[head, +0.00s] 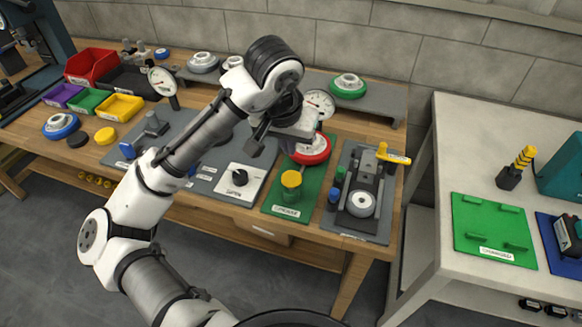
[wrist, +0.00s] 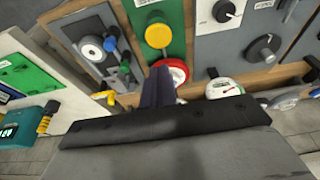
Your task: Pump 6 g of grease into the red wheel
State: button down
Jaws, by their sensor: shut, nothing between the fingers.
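The red wheel (head: 312,150) has a white hub and sits at the back of a green plate (head: 274,207) on the wooden bench. It also shows in the wrist view (wrist: 178,70), partly hidden by my fingers. A yellow round cap (head: 291,179) tops a green cylinder at the front of that plate; the cap also shows in the wrist view (wrist: 158,36). A white-faced dial gauge (head: 319,103) stands just behind the wheel.
A white panel with a black knob (head: 240,178) lies left of the green plate. A grey fixture board (head: 371,225) with a white-hubbed wheel lies right. Colored bins (head: 119,106) stand far left. A light side table (head: 463,140) holds a green board (head: 490,215).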

aim_at(291, 179)
jog(key=x, duration=0.5)
jog(key=p+x, duration=0.1)
jog(key=x, duration=0.1)
jog(key=shift+s+a+f, duration=0.1)
jog(key=shift+s+f, duration=0.15)
jog(key=shift+f, duration=0.9)
jog(key=shift+f+b, duration=0.95)
jog(key=shift+f, duration=0.5)
jog(key=shift+s+r, duration=0.1)
